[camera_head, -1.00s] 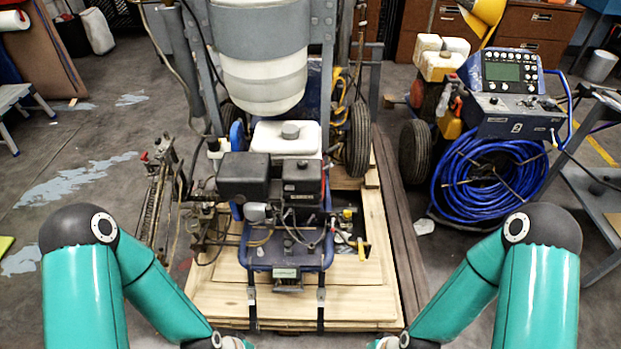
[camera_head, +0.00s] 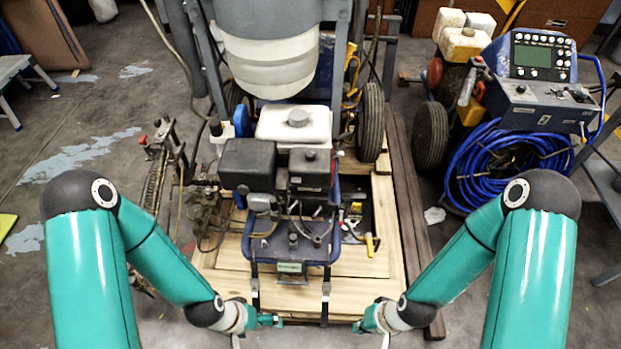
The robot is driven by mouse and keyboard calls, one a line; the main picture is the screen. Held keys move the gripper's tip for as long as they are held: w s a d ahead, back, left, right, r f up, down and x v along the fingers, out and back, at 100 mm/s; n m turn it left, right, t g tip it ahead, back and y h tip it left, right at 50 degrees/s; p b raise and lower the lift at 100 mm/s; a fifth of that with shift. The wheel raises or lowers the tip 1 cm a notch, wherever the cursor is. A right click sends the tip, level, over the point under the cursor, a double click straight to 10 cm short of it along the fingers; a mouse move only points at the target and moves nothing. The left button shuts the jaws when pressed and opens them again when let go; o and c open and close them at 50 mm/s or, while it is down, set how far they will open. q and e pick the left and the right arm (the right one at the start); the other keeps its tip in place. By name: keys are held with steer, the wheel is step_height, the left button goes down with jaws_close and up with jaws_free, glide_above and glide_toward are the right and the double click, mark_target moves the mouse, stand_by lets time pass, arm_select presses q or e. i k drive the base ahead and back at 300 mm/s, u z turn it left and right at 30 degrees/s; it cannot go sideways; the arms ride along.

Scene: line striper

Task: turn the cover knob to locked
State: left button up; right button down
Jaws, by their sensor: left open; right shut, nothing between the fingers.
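The line striper's engine, with black boxy covers (camera_head: 247,163), sits on a wooden pallet (camera_head: 345,262) in the head view. A small round dark knob (camera_head: 310,154) shows on top of the right black cover; I cannot tell whether it is the cover knob or how it is set. My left gripper (camera_head: 268,320) is low, at the pallet's front edge, open and empty. My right gripper (camera_head: 366,322) is at the same height to the right, shut on nothing. Both are nearer to me than the engine and apart from it.
A white fuel tank (camera_head: 292,125) with a grey cap stands behind the black covers. Hoses and a metal frame (camera_head: 292,254) surround the engine's front. A blue hose coil (camera_head: 510,165) and control unit (camera_head: 540,75) stand at right.

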mark_target(309, 154)
steer(key=k, duration=1.3)
steer(key=z, duration=0.45)
steer(key=i, duration=1.7)
steer(key=u, duration=0.7)
